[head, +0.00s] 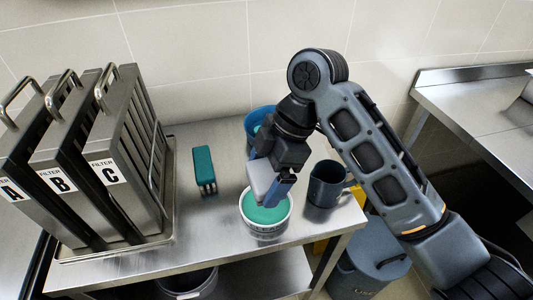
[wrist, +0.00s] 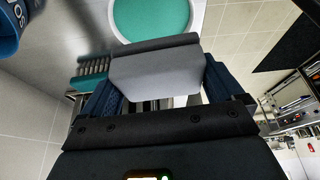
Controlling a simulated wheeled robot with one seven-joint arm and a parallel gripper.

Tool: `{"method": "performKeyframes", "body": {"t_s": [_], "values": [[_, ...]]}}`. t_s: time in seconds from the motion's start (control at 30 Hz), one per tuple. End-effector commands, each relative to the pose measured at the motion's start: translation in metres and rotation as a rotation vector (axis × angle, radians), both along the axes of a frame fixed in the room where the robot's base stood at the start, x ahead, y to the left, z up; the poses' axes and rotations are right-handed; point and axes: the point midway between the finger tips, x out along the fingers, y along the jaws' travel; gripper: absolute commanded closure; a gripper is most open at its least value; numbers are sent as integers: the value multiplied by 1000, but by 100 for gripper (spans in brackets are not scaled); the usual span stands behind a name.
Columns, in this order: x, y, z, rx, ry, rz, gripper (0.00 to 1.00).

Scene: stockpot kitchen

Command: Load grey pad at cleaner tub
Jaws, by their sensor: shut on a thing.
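My gripper (head: 276,191) is shut on the grey pad (head: 261,177), which hangs over the tub. In the wrist view the grey pad (wrist: 155,76) sits between the two blue fingers, with a dark strip along its far edge. The cleaner tub (head: 265,229) is white with printed text on its side and green contents (head: 258,212). The pad overlaps the tub's back rim in the head view; I cannot tell whether it touches the green contents. In the wrist view the tub's green surface (wrist: 152,18) shows just past the pad.
A teal brush (head: 204,169) stands left of the tub. A dark jug (head: 325,184) stands close on its right, and a blue container (head: 258,120) is behind. Filters A, B and C (head: 130,150) stand in a tray (head: 110,247) at left. The steel table's front edge is near the tub.

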Motion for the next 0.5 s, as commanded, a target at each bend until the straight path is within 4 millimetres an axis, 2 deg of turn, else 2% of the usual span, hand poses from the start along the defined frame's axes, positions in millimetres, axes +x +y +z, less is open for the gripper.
{"method": "performKeyframes", "body": {"t_s": [0.27, 0.5], "values": [[0, 0, -11, 0, 0, 0, 30], [0, 0, -34, 0, 0, -1, 30]]}}
